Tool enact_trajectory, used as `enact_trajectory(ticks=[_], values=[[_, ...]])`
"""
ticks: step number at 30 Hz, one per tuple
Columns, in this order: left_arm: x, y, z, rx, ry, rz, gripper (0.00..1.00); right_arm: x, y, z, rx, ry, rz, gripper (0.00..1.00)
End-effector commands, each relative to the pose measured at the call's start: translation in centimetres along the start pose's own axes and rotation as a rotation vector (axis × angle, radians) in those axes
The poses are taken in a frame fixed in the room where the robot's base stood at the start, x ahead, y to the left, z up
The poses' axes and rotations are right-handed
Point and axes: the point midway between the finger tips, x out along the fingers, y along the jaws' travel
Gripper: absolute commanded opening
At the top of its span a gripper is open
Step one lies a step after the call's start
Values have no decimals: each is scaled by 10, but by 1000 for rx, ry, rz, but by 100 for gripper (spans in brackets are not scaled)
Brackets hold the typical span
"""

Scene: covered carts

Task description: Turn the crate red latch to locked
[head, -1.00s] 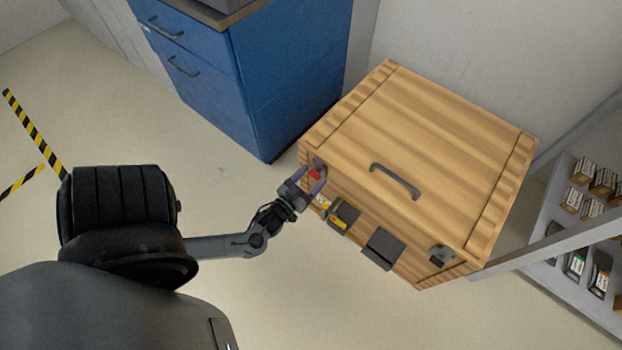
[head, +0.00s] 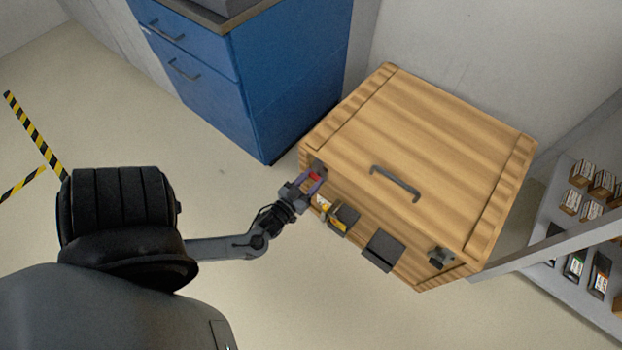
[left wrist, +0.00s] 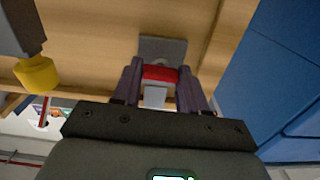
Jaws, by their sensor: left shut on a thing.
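The wooden crate (head: 440,150) stands on the floor right of centre in the head view, its lid closed. Its red latch (head: 315,176) is at the left end of the front face. My left gripper (head: 314,182) reaches the latch and is shut on it. In the left wrist view the red latch (left wrist: 159,73) sits between the two purple fingers of the left gripper (left wrist: 158,90), in front of a grey mounting plate (left wrist: 162,49). The fingers partly hide the latch, and I cannot tell its exact turn. My right gripper is not in view.
A yellow part (head: 336,225) and dark box-like fittings (head: 383,251) stick out from the crate's front, right of the gripper. A blue cabinet (head: 255,90) stands close behind-left. A shelf with small boxes (head: 585,205) is at right. The floor at left is open.

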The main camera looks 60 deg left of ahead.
Motion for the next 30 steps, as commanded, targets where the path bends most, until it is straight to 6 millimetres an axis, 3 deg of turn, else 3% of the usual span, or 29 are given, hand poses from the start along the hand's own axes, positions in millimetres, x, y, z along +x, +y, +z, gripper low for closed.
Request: enact_trajectory(ticks=[15,30], values=[[0,0,-5,384,-4,0,12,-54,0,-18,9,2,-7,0],[0,0,-3,861,-3,1,12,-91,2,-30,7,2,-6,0]])
